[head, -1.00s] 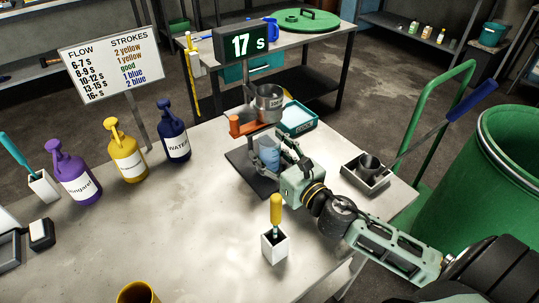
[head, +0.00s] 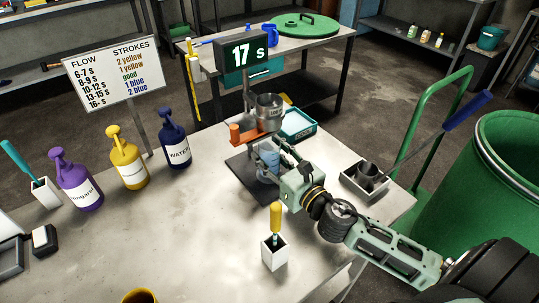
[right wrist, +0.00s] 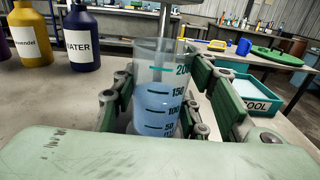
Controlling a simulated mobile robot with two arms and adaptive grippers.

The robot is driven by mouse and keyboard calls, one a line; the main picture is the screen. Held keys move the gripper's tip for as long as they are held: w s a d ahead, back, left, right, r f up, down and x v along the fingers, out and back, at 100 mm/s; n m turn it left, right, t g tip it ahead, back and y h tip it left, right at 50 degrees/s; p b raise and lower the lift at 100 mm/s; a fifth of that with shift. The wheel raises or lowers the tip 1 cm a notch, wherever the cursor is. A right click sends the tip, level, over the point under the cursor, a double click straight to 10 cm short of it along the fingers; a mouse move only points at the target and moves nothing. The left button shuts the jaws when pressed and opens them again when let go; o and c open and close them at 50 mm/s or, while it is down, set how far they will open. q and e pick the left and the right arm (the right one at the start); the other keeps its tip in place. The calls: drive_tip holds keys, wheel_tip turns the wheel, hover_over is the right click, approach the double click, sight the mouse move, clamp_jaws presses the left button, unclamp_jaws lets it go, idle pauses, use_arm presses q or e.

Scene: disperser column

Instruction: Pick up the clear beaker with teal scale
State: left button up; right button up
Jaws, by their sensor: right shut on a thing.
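The clear beaker with teal scale (right wrist: 158,92) stands upright between my right gripper's fingers in the right wrist view. It holds some pale blue liquid. In the head view the beaker (head: 266,166) is partly hidden by the fingers, beneath the metal cup (head: 270,106) of the stand. My right gripper (head: 273,158) is shut on the beaker, with a finger on each side of it. I cannot tell whether the beaker's bottom touches the dark stand base (head: 243,171). My left gripper is not in view.
An orange part (head: 243,133) of the stand is close above the beaker. A white pot (head: 274,254) with a yellow-handled tool stands in front. Purple (head: 77,185), yellow (head: 131,168) and blue (head: 174,143) pump bottles stand left. A grey tray (head: 362,187) is at right.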

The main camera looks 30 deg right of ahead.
sight(276, 151)
wheel_tip(276, 151, up, 3)
drive_tip(key=p, duration=0.2)
drive_tip(key=shift+r+p, duration=0.2)
drive_tip(key=shift+p, duration=0.1)
drive_tip(key=shift+s+d+f+b, duration=0.15)
drive_tip(key=shift+s+f+b, duration=0.75)
drive_tip(key=shift+s, duration=0.15)
drive_tip(key=s+b, duration=0.1)
drive_tip(key=s, duration=0.3)
drive_tip(key=s+d+b, duration=0.1)
drive_tip(key=s+b, duration=0.1)
drive_tip(key=s, duration=0.2)
drive_tip(key=s+b, duration=0.1)
drive_tip(key=s, duration=0.3)
drive_tip(key=shift+d+b, duration=0.35)
drive_tip(key=shift+b, duration=0.05)
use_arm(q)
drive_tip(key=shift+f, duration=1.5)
use_arm(e)
drive_tip(key=shift+s+d+r, duration=0.15)
drive_tip(key=shift+s+r, duration=0.05)
drive_tip(key=shift+s, duration=0.75)
drive_tip(key=shift+s+d+r, duration=0.1)
drive_tip(key=shift+s+r, duration=0.05)
drive_tip(key=shift+s, duration=0.8)
